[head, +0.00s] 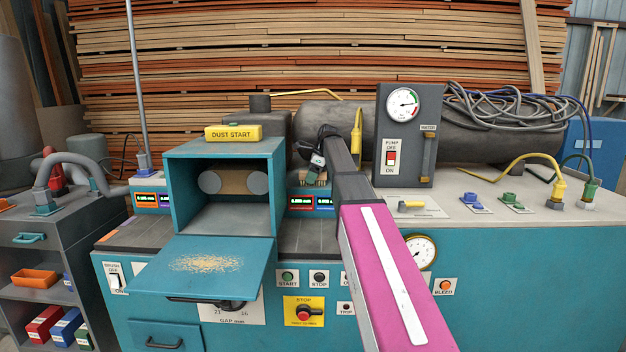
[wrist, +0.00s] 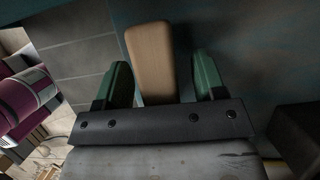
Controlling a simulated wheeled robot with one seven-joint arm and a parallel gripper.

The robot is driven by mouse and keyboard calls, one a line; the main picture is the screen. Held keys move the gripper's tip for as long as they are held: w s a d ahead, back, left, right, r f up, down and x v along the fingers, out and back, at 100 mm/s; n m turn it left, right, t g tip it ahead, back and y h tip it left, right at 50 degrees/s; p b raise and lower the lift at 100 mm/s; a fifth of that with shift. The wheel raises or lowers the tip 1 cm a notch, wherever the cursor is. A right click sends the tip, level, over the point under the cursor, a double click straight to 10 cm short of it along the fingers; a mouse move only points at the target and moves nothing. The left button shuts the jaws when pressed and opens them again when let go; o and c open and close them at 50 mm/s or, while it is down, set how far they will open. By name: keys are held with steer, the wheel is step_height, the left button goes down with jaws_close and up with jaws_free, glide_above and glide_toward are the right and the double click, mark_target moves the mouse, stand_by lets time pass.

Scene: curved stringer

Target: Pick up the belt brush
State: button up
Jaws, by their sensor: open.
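The belt brush shows in the wrist view as a pale wooden block or handle (wrist: 150,45) standing between my gripper's green fingers. My gripper (wrist: 162,72) is open, one finger on each side of the wood, with a gap visible on the right and a narrower one on the left. In the head view my gripper (head: 312,168) hangs over the machine's top beside the teal box. A small tan piece of the brush (head: 317,179) shows there, partly hidden by my gripper and arm. Its bristles cannot be made out.
A teal box (head: 224,150) with a lowered, dusty flap (head: 200,268) stands left of my gripper. A dark pump panel (head: 405,135) rises to the right. The worktop at right holds coloured connectors.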

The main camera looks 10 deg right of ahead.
steer(key=shift+f, duration=0.25)
stand_by(0.3)
steer(key=c, duration=1)
